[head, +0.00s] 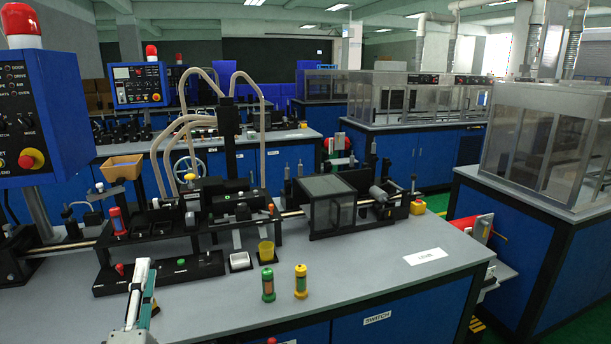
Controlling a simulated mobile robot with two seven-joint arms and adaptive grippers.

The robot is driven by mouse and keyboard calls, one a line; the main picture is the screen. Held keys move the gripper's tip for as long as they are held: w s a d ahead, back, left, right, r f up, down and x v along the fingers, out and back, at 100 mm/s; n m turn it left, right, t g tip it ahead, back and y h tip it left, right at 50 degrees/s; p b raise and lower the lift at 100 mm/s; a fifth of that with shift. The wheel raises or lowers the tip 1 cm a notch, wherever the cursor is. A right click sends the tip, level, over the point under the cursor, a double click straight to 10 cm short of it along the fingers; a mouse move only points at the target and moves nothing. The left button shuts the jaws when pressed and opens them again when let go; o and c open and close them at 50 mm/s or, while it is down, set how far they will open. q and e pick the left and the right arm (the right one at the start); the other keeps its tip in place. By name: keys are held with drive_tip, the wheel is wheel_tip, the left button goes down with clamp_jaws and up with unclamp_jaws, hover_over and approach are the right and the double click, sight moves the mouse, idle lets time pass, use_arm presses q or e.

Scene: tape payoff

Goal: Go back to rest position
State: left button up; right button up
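My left gripper (145,264) reaches in from the bottom left, pale grey with teal parts, over the front left of the grey workbench (350,282). Its fingers point away from me and are seen nearly edge-on, so I cannot tell whether they are apart. I see no object in it. It is in front of the black base plate of the tape machine (175,270). My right gripper is not in view. A green-capped cylinder (268,285) and a yellow-capped cylinder (301,281) stand upright on the bench, to the right of the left gripper and apart from it.
A yellow cup (266,251) and a small white tray (240,261) sit by the machine. A blue control box (38,120) with a red lamp stands at left. A white label (426,256) lies on the bench's right part, with clear surface around it.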

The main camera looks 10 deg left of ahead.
use_arm(q)
drive_tip(key=s+d+f+m+g+h, duration=0.2)
drive_tip(key=d+f+m+g+h, duration=0.1)
drive_tip(key=d+f+m+h, duration=1.15)
drive_tip(key=s+d+f+m+g+y, duration=0.1)
drive_tip(key=s+f+m+g, duration=0.3)
drive_tip(key=f, duration=0.8)
drive_tip(key=s+d+f+m+g+y, duration=0.2)
drive_tip(key=s+f+m, duration=0.5)
drive_tip(key=f, duration=0.6)
drive_tip(key=shift+s+d+f+g, duration=0.3)
drive_tip(key=shift+s+d+g, duration=0.3)
drive_tip(key=shift+d+g, duration=0.45)
drive_tip(key=shift+d+m, duration=0.1)
drive_tip(key=shift+m, duration=0.15)
